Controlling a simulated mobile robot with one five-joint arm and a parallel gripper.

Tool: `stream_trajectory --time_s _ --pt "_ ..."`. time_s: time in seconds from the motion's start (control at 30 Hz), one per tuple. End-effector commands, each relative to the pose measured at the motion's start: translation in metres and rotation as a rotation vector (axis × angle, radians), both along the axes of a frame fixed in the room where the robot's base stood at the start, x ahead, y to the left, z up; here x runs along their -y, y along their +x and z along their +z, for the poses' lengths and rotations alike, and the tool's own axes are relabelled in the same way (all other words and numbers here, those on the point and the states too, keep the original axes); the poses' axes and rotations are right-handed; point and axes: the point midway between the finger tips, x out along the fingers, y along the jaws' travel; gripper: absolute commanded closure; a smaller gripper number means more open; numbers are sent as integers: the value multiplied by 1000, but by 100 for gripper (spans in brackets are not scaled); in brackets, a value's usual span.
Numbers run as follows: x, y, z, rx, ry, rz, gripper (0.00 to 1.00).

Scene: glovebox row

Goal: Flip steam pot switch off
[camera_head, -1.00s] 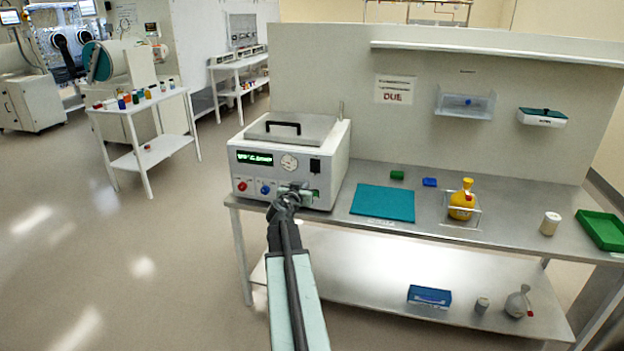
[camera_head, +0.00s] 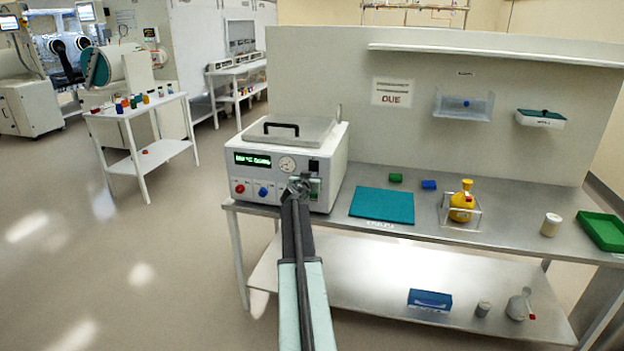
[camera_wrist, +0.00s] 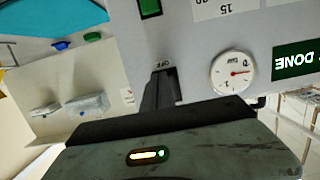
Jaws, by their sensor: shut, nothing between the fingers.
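The steam pot (camera_head: 320,195) is a white box with a grey lid and black handle, on the left end of the bench. Its front has a green display (camera_head: 252,160), a gauge (camera_head: 287,164), red and blue knobs, and a dark switch (camera_head: 314,166) right of the gauge. My gripper (camera_head: 301,183) is shut and empty, close in front of the panel just below the switch and gauge. In the wrist view, upside down, the fingers (camera_wrist: 162,82) are beside the "OFF" label (camera_wrist: 166,64) and the display reads "DONE". The fingers hide the switch there; contact cannot be told.
On the bench to the right are a teal mat (camera_head: 382,204), small green and blue blocks, a yellow flask (camera_head: 462,203), a white jar (camera_head: 550,225) and a green tray (camera_head: 602,231). The lower shelf holds a blue box (camera_head: 430,299). Open floor lies to the left.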

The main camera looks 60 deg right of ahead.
Motion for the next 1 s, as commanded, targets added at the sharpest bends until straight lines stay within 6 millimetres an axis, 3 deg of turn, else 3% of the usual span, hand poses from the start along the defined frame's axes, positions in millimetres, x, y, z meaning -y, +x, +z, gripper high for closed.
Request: stream_trajectory --time_s 0.27,0.57,1.0 --pt "8 3 -6 0 0 0 100" --pt "-1 1 -5 0 0 1 100" --pt "-94 -25 -25 0 -1 3 100"
